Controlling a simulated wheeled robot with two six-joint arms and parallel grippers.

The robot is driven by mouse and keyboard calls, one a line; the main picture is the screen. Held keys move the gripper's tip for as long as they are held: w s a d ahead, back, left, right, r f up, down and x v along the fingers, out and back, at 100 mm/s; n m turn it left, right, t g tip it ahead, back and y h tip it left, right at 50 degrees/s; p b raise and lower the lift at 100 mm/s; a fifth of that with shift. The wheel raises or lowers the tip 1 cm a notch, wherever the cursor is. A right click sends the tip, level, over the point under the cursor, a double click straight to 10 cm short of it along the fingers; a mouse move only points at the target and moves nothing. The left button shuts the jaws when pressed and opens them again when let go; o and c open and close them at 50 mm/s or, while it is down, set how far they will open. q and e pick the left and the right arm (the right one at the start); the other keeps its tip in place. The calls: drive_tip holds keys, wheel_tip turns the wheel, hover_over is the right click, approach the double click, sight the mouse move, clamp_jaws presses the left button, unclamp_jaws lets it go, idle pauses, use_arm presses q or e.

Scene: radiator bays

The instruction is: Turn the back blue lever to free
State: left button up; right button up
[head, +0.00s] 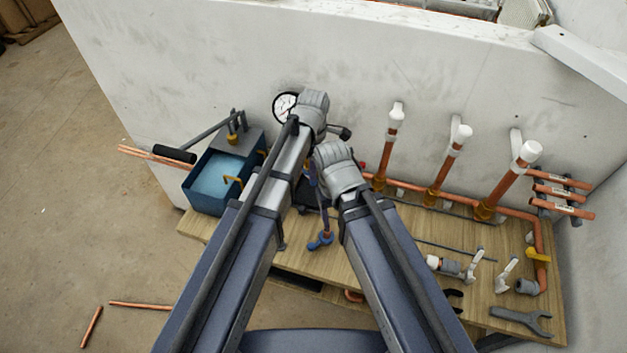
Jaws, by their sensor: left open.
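A blue-handled valve (320,240) sits at the front of the bench pipework. Another blue part (312,176) shows behind it, in the narrow gap between my forearms. I cannot tell for sure whether it is the back blue lever or which way it is turned. My left gripper (341,132) is a small dark shape beyond the left wrist, near the wall and the pressure gauge. It is open, and I see nothing in it. My right wrist hangs over the pipework beside the blue part, and its gripper is hidden beneath it.
A white-faced gauge (286,106) is behind my left wrist. A blue water box (213,183) stands at the bench's left. Copper risers with white caps (505,180) stand to the right. A wrench (521,320) and fittings lie on the wooden bench (385,258). A white wall backs it.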

use_arm(q)
wheel_tip(320, 180, down, 5)
drive_tip(key=b, duration=0.4)
drive_tip(key=shift+f, duration=0.15)
clamp_jaws()
idle(1.2)
